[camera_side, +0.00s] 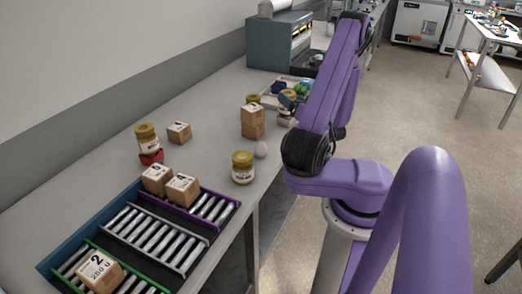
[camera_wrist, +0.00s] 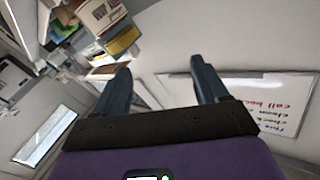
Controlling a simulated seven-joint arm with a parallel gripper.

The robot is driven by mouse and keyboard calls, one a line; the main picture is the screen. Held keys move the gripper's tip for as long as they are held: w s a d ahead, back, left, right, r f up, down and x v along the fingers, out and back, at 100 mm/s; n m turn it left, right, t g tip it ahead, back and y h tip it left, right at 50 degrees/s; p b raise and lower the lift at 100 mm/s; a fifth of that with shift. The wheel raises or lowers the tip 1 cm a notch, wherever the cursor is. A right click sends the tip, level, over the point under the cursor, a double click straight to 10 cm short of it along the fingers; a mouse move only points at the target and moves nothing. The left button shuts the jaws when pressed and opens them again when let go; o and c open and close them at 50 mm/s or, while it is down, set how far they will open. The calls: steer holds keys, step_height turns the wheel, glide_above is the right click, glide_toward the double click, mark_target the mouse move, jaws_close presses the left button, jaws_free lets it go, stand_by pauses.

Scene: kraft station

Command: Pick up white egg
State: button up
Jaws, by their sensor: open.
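The white egg (camera_side: 261,150) lies on the grey counter in the side view, just behind a jar with a yellow lid (camera_side: 243,167). I cannot make out the egg in the wrist view. My gripper (camera_wrist: 161,68) is open in the wrist view, with nothing between its two dark blue fingers. It faces a pale wall and is away from the egg.
Cardboard boxes (camera_side: 252,121) stand behind the egg. Another jar (camera_side: 147,138) sits on a red piece at left. A roller rack (camera_side: 155,238) with several boxes is at the front. A grey machine (camera_side: 279,41) stands at the back. The counter's middle is clear.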

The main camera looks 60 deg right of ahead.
mark_target(264, 147)
steer(key=a+f+n+y, duration=0.1)
steer(key=a+f+n, duration=0.1)
steer(key=a+f, duration=0.1)
steer(key=a+f+n+y, duration=0.2)
steer(key=a+f, duration=0.2)
steer(key=a, duration=0.2)
steer(key=a+f+n+y, duration=0.1)
steer(key=a+f+n, duration=0.1)
steer(key=a, duration=0.3)
steer(key=shift+w+f+n+y, duration=0.15)
steer(key=shift+w+f, duration=0.05)
steer(key=shift+f, duration=0.25)
steer(key=shift+w+f+n+y, duration=0.15)
steer(key=shift+f, duration=0.3)
steer(key=shift+w+d+f, duration=0.2)
steer(key=shift+w, duration=0.25)
steer(key=shift+x, duration=3.2)
steer(key=shift+r, duration=0.15)
steer(key=c, duration=0.8)
